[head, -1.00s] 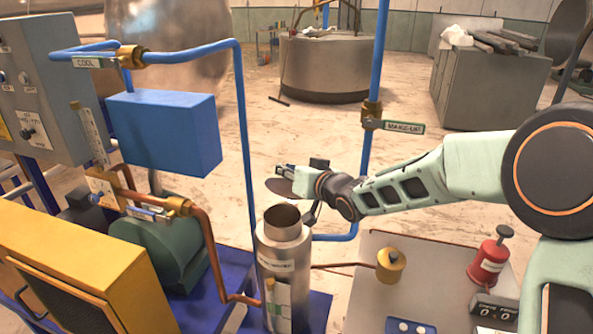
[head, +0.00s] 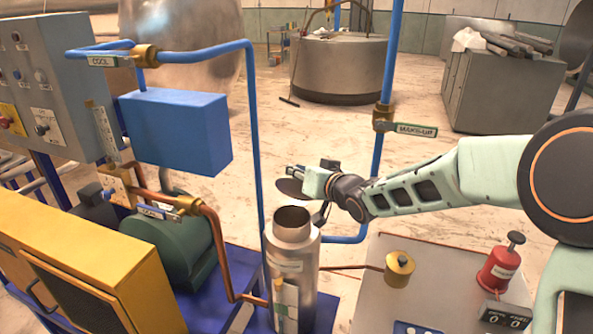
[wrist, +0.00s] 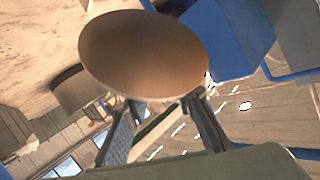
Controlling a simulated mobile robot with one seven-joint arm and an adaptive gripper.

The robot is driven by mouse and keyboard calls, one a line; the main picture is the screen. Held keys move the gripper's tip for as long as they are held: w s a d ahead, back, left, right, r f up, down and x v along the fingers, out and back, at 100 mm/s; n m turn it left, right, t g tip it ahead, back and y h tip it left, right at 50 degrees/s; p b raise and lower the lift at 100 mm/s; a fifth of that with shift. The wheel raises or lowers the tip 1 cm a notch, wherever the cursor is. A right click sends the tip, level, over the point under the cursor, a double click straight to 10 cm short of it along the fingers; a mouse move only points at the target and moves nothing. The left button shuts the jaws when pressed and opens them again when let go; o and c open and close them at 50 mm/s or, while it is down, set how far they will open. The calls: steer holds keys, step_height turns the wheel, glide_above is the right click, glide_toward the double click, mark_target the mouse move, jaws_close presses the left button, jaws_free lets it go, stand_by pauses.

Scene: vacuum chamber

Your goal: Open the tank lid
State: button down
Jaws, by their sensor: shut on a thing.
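The tank (head: 291,262) is a silver upright cylinder in the lower middle of the head view. Its round top is open and its dark inside shows. The tank lid (head: 291,187) is a dark thin disc held above and slightly behind the tank mouth, clear of it. The lid fills the upper middle of the wrist view (wrist: 143,55) as a brownish disc. My gripper (head: 300,173) is shut on the lid at its edge. In the wrist view its two fingers (wrist: 160,115) reach to the lid's lower edge. The exact grip point is partly hidden.
A blue vertical pipe (head: 254,140) stands left of the tank, and another blue pipe with a MAKE-UP valve (head: 384,120) stands behind my arm. A brass pot (head: 399,268) and a red canister (head: 498,268) stand on the grey plate at the right. A blue box (head: 175,130) is at left.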

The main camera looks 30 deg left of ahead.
steer(key=shift+w+d+f, duration=0.4)
steer(key=shift+w+d, duration=0.1)
steer(key=c, duration=1.7)
jaws_free()
steer(key=shift+w+d, duration=0.1)
steer(key=shift+s+d+r+p, duration=0.15)
steer(key=shift+d+r+p, duration=0.45)
steer(key=shift+r+p, duration=0.05)
steer(key=shift+s+d+r+p, duration=0.15)
steer(key=shift+d+r+p, duration=0.4)
steer(key=shift+r+p, duration=0.05)
steer(key=d+r, duration=0.1)
steer(key=d, duration=0.1)
steer(key=s+d+r+p, duration=0.1)
steer(key=d+r, duration=0.1)
steer(key=s+d+r+p, duration=0.1)
steer(key=d+r, duration=0.1)
steer(key=d, duration=0.1)
steer(key=shift+r, duration=0.25)
